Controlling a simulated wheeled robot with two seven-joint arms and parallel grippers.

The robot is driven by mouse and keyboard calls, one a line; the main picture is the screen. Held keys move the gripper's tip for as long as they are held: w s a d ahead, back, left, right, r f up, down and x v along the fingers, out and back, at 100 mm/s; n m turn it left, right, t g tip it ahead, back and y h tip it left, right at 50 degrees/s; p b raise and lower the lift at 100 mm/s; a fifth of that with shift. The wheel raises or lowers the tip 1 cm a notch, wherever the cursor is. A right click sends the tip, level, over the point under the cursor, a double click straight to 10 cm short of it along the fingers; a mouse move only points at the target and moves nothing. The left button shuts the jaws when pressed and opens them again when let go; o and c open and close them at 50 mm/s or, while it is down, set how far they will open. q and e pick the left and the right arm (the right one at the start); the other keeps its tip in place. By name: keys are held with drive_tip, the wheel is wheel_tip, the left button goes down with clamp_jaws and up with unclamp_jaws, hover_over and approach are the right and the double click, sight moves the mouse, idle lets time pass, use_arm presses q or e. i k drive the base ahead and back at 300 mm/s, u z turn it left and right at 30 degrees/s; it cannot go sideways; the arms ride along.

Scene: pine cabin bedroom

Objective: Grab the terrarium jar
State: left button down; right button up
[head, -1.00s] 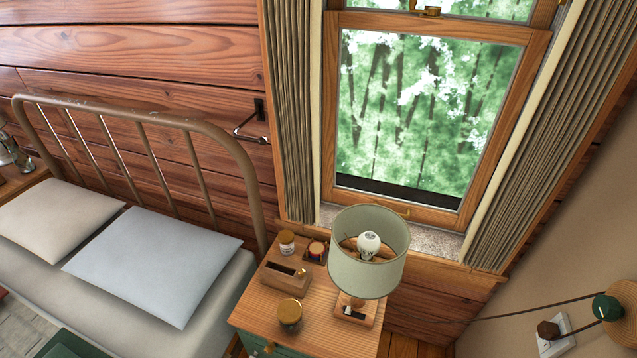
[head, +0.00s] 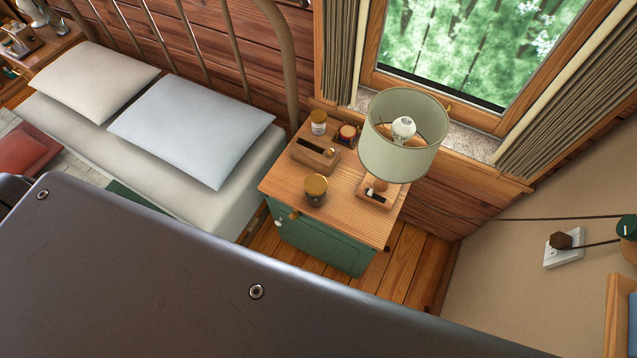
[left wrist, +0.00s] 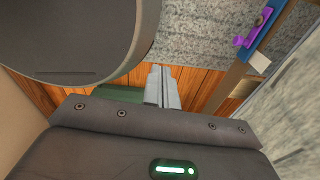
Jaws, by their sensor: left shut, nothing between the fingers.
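A small glass jar with a round golden-brown lid (head: 316,190), which looks like the terrarium jar, stands upright near the front of the wooden nightstand top (head: 335,232) in the head view. Its contents are too small to make out. My left gripper (left wrist: 163,86) shows in the left wrist view with its fingers together and nothing between them, over wooden floor and grey fabric. The jar is not visible in that view, and the gripper is away from it. My dark arm link covers the lower left of the head view. My right gripper is in neither view.
A lamp (head: 404,150) stands right of the jar. A wooden box (head: 315,153), a labelled small jar (head: 318,122) and a reddish jar (head: 347,133) stand behind it. The bed (head: 225,200) is to the left. A purple item (left wrist: 246,38) shows in the wrist view.

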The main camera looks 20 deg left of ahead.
sight(316, 187)
drive_tip(key=u, duration=0.05)
drive_tip(key=k, duration=0.8)
drive_tip(key=z, duration=0.6)
drive_tip(key=k, duration=0.5)
drive_tip(key=z, duration=0.4)
